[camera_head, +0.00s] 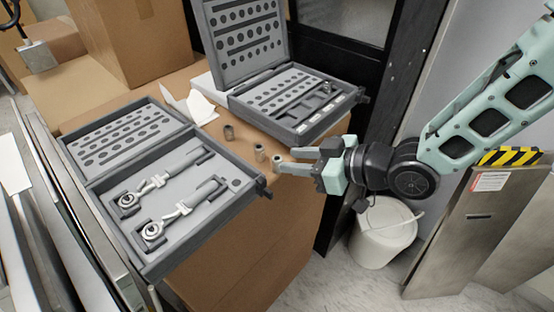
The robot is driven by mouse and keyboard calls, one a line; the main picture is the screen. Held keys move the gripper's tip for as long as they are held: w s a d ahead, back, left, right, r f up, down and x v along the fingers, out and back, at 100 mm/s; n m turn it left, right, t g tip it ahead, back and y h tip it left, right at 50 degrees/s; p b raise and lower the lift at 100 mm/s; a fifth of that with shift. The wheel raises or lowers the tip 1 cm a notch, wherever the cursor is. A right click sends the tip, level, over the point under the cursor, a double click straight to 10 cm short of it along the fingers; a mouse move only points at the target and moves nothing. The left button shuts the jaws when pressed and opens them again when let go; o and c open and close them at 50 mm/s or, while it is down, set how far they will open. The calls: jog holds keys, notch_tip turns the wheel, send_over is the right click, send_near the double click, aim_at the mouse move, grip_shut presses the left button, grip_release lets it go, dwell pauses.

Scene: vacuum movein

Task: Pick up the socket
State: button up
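Several small metal sockets stand on the cardboard surface between two grey tool cases. One socket (229,132) is at the left, one (260,153) is in the middle, and one (277,161) is nearest my gripper. My gripper (288,160) reaches in from the right with its two fingers apart. Its fingertips are right beside the nearest socket, with the lower fingertip overlapping its edge in the picture. I cannot tell whether they touch. No socket is visibly held.
An open case (210,206) with two ratchet-like tools lies at the front left. A second open case (340,108) with rows of round holes is at the back. Cardboard boxes (140,40) stand behind. A white bin (383,240) is on the floor at the right.

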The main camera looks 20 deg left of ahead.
aim_at(279, 159)
jog(key=p+x, duration=0.2)
jog(key=x, duration=0.2)
jog(key=shift+w+a+f, duration=0.1)
jog(key=shift+a, duration=0.15)
jog(key=shift+w+a+f, duration=0.1)
jog(key=shift+a+f, duration=0.15)
jog(key=shift+a, duration=0.15)
grip_shut()
